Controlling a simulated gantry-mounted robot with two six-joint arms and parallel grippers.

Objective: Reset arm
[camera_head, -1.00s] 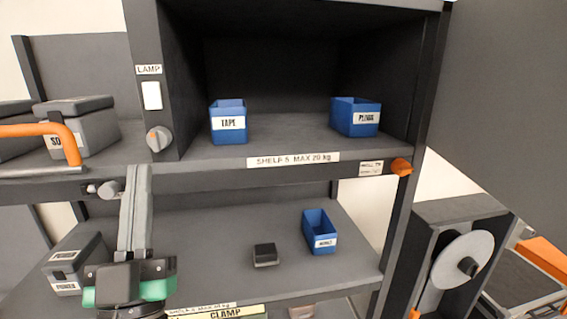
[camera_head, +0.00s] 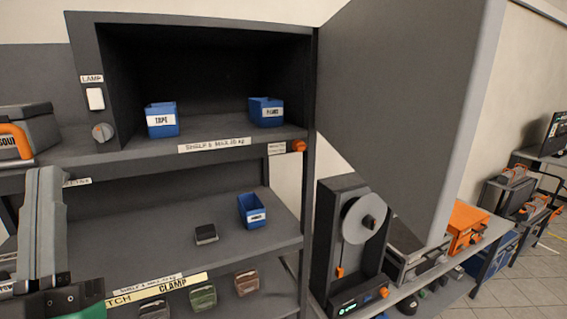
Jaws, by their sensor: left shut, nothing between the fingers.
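My left gripper (camera_head: 60,304) is at the lower left of the head view, in front of the lower shelf. Its green and dark body is partly cut off by the bottom edge. It is shut and empty. The arm link above it hides the left part of the shelf. My right gripper is not in the view.
Blue bins stand in the open upper cabinet (camera_head: 210,64): TAPE (camera_head: 162,127) and another (camera_head: 266,117). A third blue bin (camera_head: 252,217) and a small dark block (camera_head: 206,234) are on the lower shelf. The large grey door (camera_head: 400,90) stands open at right.

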